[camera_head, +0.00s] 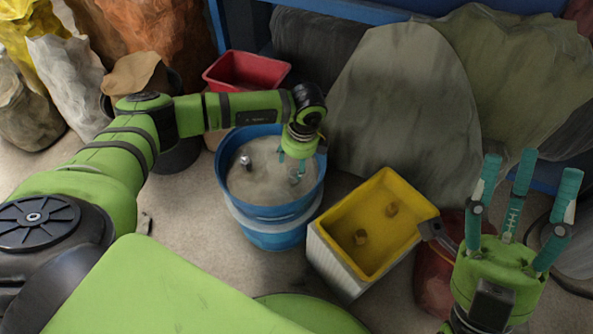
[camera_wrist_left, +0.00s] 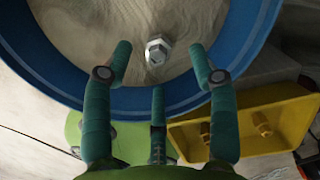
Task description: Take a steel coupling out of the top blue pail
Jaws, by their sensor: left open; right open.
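The top blue pail (camera_head: 222,178) stands left of the middle in the head view, on another blue pail (camera_head: 275,238). It holds pale sandy material. A steel coupling (camera_head: 246,162) lies on the material at the left. A second metallic piece (camera_head: 295,176) shows beside my left gripper's fingers. My left gripper (camera_head: 293,168) is open and points down over the pail's right part. In the left wrist view, a hex-shaped steel coupling (camera_wrist_left: 157,50) lies between the spread fingertips (camera_wrist_left: 160,60), apart from them. My right gripper (camera_head: 522,180) is open, empty and pointing up at the right.
A yellow-lined bin (camera_head: 346,205) with two small brownish pieces stands right of the pail; it also shows in the left wrist view (camera_wrist_left: 215,125). A red container (camera_head: 245,58) stands behind the pail. Large sacks (camera_head: 405,105) fill the back right.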

